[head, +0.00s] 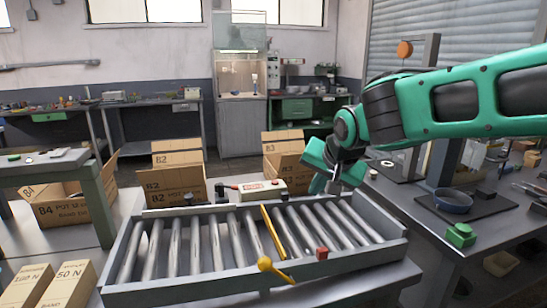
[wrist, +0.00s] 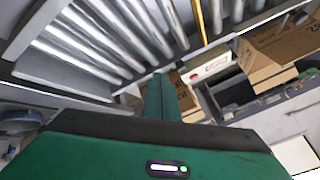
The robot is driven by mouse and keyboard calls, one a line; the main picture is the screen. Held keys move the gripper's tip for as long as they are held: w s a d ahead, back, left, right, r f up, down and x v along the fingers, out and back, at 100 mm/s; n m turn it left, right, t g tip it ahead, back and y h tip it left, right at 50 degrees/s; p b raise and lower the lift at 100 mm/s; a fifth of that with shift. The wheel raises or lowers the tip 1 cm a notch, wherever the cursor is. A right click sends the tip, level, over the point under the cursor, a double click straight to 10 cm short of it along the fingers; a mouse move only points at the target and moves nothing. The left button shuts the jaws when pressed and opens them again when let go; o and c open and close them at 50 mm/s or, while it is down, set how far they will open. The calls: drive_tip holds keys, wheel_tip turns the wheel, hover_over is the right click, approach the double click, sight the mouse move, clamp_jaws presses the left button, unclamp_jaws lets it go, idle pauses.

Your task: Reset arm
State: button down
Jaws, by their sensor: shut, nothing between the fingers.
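My green arm reaches in from the right in the head view and bends down at the wrist. My gripper (head: 333,187) points down over the back right of the roller conveyor (head: 255,278). It is shut with nothing held. In the wrist view its green body fills the bottom and the closed finger end (wrist: 160,80) points toward the conveyor's edge. Whether the tip touches the conveyor's rim is hard to tell.
A yellow bar (head: 274,231) crosses the rollers. A white control box (head: 256,190) and open cardboard boxes (head: 172,186) stand behind. A workbench at right holds a blue bowl (head: 453,201) and a green block (head: 460,235).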

drive_tip(key=s+d+f, duration=0.1)
drive_tip(key=s+d, duration=0.1)
drive_tip(key=d, duration=0.3)
drive_tip(key=s+d+f+g+h, duration=0.1)
drive_tip(key=s+d, duration=0.1)
drive_tip(key=d, duration=0.3)
drive_tip(key=s+d+f+g+h, duration=0.1)
drive_tip(key=s+d, duration=0.1)
drive_tip(key=d, duration=0.3)
drive_tip(key=shift+s+f+m, duration=0.2)
drive_tip(key=shift+f+m, duration=0.2)
drive_tip(key=s+d+f+g, duration=0.2)
drive_tip(key=s+d, duration=0.3)
drive_tip(key=s, duration=0.4)
drive_tip(key=s+d+f+g, duration=0.1)
drive_tip(key=s+d+f, duration=0.2)
drive_tip(key=s, duration=0.6)
drive_tip(key=s+d+f+g, duration=0.2)
drive_tip(key=s+d+f, duration=0.1)
drive_tip(key=s+d, duration=0.4)
drive_tip(key=shift+s+m+g, duration=0.3)
drive_tip(key=shift+s+m, duration=0.1)
drive_tip(key=shift+s, duration=0.65)
drive_tip(key=shift+f, duration=0.1)
